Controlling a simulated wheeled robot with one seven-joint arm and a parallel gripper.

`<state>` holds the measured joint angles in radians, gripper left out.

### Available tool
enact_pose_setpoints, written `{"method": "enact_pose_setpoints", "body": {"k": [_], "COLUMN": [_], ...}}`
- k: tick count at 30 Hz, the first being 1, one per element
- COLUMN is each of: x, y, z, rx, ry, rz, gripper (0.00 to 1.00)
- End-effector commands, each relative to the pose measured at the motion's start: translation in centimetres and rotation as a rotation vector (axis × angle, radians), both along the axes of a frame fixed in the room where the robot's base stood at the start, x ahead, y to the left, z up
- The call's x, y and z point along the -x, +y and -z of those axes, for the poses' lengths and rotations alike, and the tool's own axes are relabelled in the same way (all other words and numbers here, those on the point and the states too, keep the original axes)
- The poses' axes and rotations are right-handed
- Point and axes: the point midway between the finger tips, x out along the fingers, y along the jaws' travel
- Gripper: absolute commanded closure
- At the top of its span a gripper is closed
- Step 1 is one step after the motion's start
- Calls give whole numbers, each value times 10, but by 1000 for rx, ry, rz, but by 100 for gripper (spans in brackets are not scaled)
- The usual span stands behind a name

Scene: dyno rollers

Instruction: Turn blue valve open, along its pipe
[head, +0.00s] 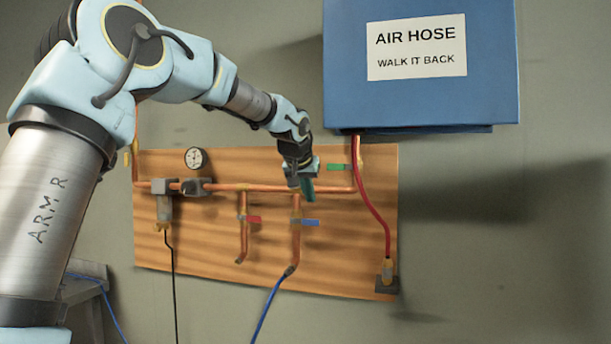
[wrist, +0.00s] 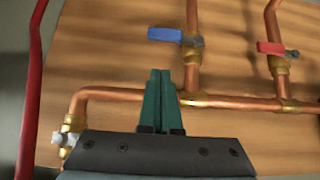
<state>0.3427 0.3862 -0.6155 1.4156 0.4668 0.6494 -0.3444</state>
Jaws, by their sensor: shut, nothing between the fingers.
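The blue valve handle (head: 311,222) points out to the right, crosswise to its vertical copper pipe (head: 295,250). In the wrist view, where the board appears upside down, the blue handle (wrist: 165,34) sticks out left of its pipe (wrist: 191,70). My gripper (head: 307,192) has dark green fingers and is just above the blue handle in the head view, in front of the horizontal pipe. In the wrist view the fingers of my gripper (wrist: 160,73) are together and empty, pointing toward the blue handle, with a gap between them and it.
A red valve handle (head: 253,219) sits on the pipe to the left, also crosswise. A green handle (head: 339,168) is up to the right. A red hose (head: 375,212) hangs at the right of the wooden board (head: 345,265). A blue box (head: 420,95) juts out above.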

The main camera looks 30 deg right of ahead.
Motion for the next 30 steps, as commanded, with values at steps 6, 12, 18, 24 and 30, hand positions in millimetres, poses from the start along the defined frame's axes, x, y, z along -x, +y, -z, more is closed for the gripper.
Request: {"method": "enact_pose_setpoints", "body": {"k": [6, 12, 18, 24, 30], "x": [0, 0, 0, 0, 2], "y": [0, 0, 0, -1, -2], "z": [30, 40, 41, 42, 45], "rx": [-2, 0, 1, -3, -33], "ry": [2, 1, 0, -3, -34], "rz": [0, -1, -1, 0, 1], "gripper": [100, 100, 100, 100, 100]}}
